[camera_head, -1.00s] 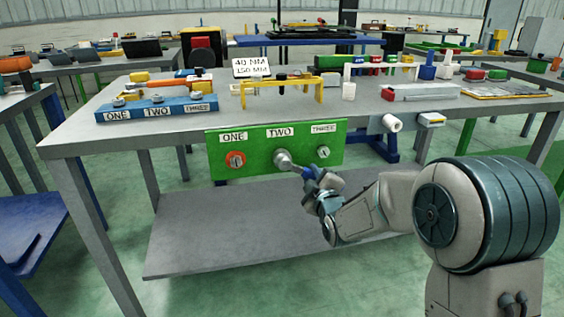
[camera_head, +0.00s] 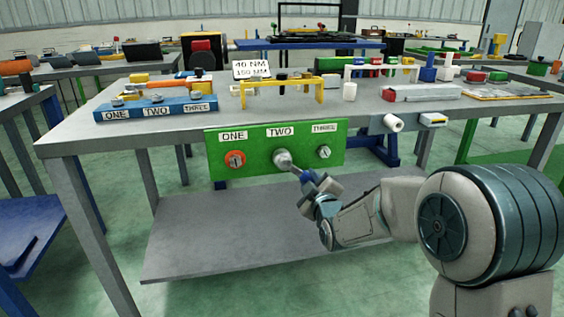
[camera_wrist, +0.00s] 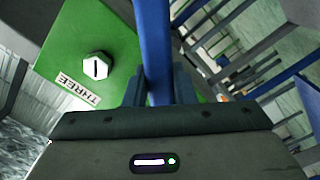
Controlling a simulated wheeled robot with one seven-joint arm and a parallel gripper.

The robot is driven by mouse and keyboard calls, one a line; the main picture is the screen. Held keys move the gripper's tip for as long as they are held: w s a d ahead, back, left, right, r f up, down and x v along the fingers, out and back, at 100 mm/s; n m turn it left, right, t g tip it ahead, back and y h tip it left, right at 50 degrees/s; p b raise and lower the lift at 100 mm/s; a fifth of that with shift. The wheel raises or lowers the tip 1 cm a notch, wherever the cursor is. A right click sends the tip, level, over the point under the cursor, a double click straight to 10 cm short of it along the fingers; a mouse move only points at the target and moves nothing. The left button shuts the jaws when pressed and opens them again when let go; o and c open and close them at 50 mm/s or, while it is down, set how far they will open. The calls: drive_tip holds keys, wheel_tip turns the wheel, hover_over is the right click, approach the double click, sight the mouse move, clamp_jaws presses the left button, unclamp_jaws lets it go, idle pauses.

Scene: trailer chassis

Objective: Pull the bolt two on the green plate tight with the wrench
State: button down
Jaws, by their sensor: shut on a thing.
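The green plate (camera_head: 221,165) hangs on the front edge of the workbench, with labels ONE, TWO and THREE. The wrench has a grey round head (camera_head: 283,158) at the spot under label TWO and hides bolt two. Its blue handle (camera_wrist: 153,50) runs between my fingers in the wrist view. My gripper (camera_head: 311,180) is shut on the handle, below and right of the head. Bolt one (camera_head: 235,159) has a red-orange ring around it. Bolt three (camera_head: 324,152) is a bare hex bolt and also shows in the wrist view (camera_wrist: 97,67).
On the workbench (camera_head: 75,137) stand a blue block (camera_head: 150,112) with ONE, TWO, THREE labels, a yellow rack (camera_head: 283,86) and a sign (camera_head: 251,69) reading 40 NM, 150 MM. A lower shelf (camera_head: 200,245) lies beneath the plate. The floor in front is clear.

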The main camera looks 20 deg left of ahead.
idle(0.5)
drive_tip(key=shift+s+a+f+m+b, duration=0.25)
drive_tip(key=shift+a+f+m+b, duration=0.2)
drive_tip(key=shift+m+b, duration=0.55)
drive_tip(key=shift+d+r+n+b, duration=0.15)
drive_tip(key=shift+n+b, duration=0.15)
drive_tip(key=shift+b, duration=0.2)
drive_tip(key=b+v, duration=0.3)
drive_tip(key=v, duration=0.3)
drive_tip(key=shift+w, duration=0.1)
idle(0.6)
idle(0.5)
